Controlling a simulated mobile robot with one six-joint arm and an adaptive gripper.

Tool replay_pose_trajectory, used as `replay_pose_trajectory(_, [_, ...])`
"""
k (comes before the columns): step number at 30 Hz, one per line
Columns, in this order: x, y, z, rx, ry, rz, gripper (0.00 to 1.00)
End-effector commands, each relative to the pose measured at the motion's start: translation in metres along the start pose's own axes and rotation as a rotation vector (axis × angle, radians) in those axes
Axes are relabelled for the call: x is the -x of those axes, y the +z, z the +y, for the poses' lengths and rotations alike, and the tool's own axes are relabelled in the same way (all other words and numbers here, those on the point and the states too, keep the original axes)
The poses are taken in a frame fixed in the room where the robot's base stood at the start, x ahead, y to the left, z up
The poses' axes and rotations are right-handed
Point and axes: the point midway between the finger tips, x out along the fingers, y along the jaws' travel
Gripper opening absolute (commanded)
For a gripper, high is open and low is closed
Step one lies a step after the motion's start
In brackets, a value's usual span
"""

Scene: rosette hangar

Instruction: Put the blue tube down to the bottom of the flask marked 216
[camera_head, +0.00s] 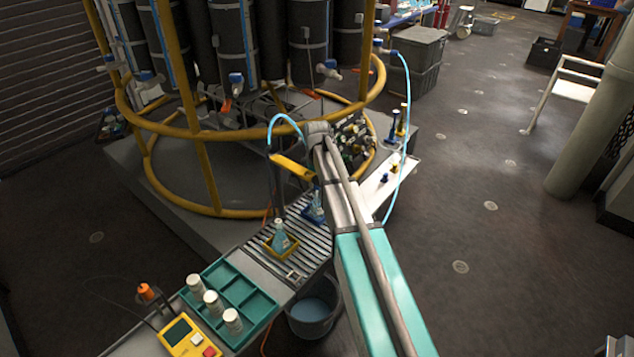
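A light blue tube (407,112) hangs in a long curve at the right of my arm. A short blue arc of tube (287,117) shows left of my arm's end; I cannot tell whether it is the same tube. A flask with pale blue contents (280,238) stands in a yellow holder on the roller conveyor. A second flask with a blue base (314,208) stands behind it, partly beside my arm. No marking 216 is legible.
A green tray (262,305) with white containers and a yellow device (187,337) are at the front left. A grey bucket (314,312) stands beside the conveyor (307,238). A yellow ring frame (203,165) with dark cylinders stands behind. The right floor is largely clear.

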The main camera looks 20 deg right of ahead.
Motion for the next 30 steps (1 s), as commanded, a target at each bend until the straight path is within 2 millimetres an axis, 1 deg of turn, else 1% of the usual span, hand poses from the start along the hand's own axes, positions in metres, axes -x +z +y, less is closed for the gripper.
replay_pose_trajectory(3, [-0.0029,0.0000,0.0000,0.000,0.000,0.000,0.07])
replay_pose_trajectory(15, [-0.0030,0.0000,0.0000,0.000,0.000,0.000,0.07])
replay_pose_trajectory(24, [-0.0087,0.0000,0.0000,0.000,0.000,0.000,0.07])
replay_pose_trajectory(30, [-0.0088,0.0000,0.0000,0.000,0.000,0.000,0.07])
